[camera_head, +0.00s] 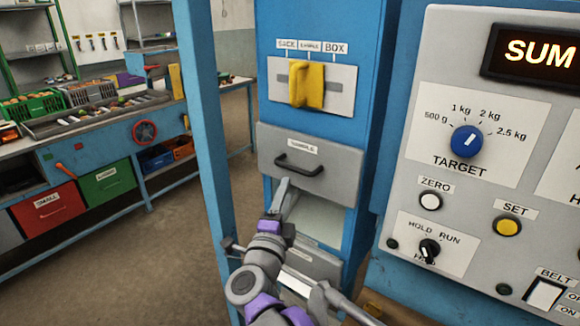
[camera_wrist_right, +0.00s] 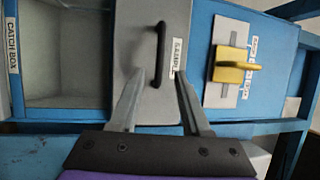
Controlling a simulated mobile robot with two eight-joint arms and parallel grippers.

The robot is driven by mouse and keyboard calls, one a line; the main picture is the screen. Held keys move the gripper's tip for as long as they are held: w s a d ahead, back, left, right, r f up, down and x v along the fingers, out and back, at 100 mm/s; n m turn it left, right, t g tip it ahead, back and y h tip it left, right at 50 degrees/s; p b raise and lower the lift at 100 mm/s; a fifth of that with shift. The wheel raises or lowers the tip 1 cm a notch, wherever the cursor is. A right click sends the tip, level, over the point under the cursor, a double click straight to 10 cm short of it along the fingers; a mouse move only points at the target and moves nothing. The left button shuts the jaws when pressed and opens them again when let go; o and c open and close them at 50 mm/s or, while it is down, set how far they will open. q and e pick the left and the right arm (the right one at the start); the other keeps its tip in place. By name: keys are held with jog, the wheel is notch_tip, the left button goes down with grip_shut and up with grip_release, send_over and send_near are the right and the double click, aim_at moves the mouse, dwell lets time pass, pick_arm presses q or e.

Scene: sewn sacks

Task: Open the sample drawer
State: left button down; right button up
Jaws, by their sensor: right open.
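The sample drawer (camera_head: 340,178) has a grey front with a SAMPLE label and a black bar handle (camera_head: 298,166), set in a blue cabinet. I cannot tell whether the front stands out at all. In the right wrist view the drawer front (camera_wrist_right: 135,40) is turned sideways, with the handle (camera_wrist_right: 160,45) upright in the picture. My right gripper (camera_head: 284,186) is open just below the handle in the head view. In the wrist view its fingertips (camera_wrist_right: 160,76) lie on either side of the handle's lower end; I cannot tell whether they touch it. My left gripper is not in view.
Above the drawer is a yellow selector lever (camera_head: 306,86). Below it is an open bay (camera_head: 318,228), labelled CATCH BOX in the wrist view. A blue post (camera_head: 200,130) stands left of the cabinet, and a grey control panel (camera_head: 470,90) is at right.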

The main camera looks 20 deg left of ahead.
aim_at(294, 167)
jog(key=w, duration=0.3)
jog(key=w+r+p, duration=0.1)
jog(key=w, duration=0.5)
jog(key=shift+w+a+r, duration=0.2)
jog(key=shift+r, duration=0.1)
jog(key=shift+c, duration=0.2)
grip_shut()
jog(key=shift+s, duration=0.1)
dwell(0.7)
